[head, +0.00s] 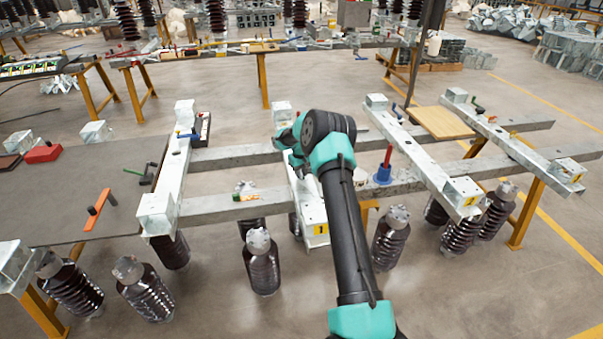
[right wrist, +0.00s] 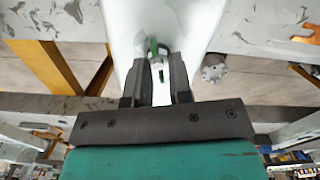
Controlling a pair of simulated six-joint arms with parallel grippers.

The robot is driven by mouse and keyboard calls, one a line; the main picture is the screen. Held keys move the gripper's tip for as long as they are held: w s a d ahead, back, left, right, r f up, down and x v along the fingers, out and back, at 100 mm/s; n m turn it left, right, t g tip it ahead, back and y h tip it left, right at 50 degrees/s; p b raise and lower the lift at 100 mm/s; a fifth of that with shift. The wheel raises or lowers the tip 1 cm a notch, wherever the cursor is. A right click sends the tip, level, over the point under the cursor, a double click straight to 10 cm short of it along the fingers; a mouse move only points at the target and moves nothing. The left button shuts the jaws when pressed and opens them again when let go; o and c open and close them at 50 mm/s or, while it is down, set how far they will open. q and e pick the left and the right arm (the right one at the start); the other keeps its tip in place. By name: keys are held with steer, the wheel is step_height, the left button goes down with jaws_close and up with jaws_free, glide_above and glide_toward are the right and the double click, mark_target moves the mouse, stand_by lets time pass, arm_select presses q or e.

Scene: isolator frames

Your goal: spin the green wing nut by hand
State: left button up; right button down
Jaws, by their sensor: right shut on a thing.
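My right arm reaches up the middle of the head view, and its gripper (head: 291,152) is over the middle white channel beam (head: 309,204) of the frame. In the right wrist view the two dark fingers (right wrist: 159,63) are closed in on the green wing nut (right wrist: 153,45), which stands on the white beam (right wrist: 187,22). In the head view my own wrist and gripper hide the nut. My left gripper is in neither view.
A blue pot with a red handle (head: 383,174) stands right of the arm on the grey rail. White cross beams (head: 172,178) lie to either side. Brown ribbed insulators (head: 262,270) stand in front.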

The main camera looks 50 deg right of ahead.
steer(key=n, duration=0.4)
steer(key=shift+a+n, duration=0.15)
steer(key=shift+n, duration=0.15)
steer(key=n, duration=0.3)
steer(key=shift+a+n, duration=0.1)
steer(key=shift+n, duration=0.2)
steer(key=n, duration=0.4)
steer(key=shift+s+a+n, duration=0.1)
steer(key=shift+a+n, duration=0.05)
steer(key=shift+n, duration=0.15)
steer(key=n, duration=0.3)
steer(key=shift+s+a+n, duration=0.1)
steer(key=shift+n, duration=0.2)
steer(key=n, duration=0.4)
steer(key=shift+s, duration=0.15)
steer(key=n, duration=0.4)
steer(key=shift+s, duration=0.15)
steer(key=n, duration=0.4)
steer(key=shift+s+f+n, duration=0.1)
steer(key=shift+n, duration=0.2)
steer(key=shift+s+n, duration=0.1)
steer(key=shift+n, duration=1.9)
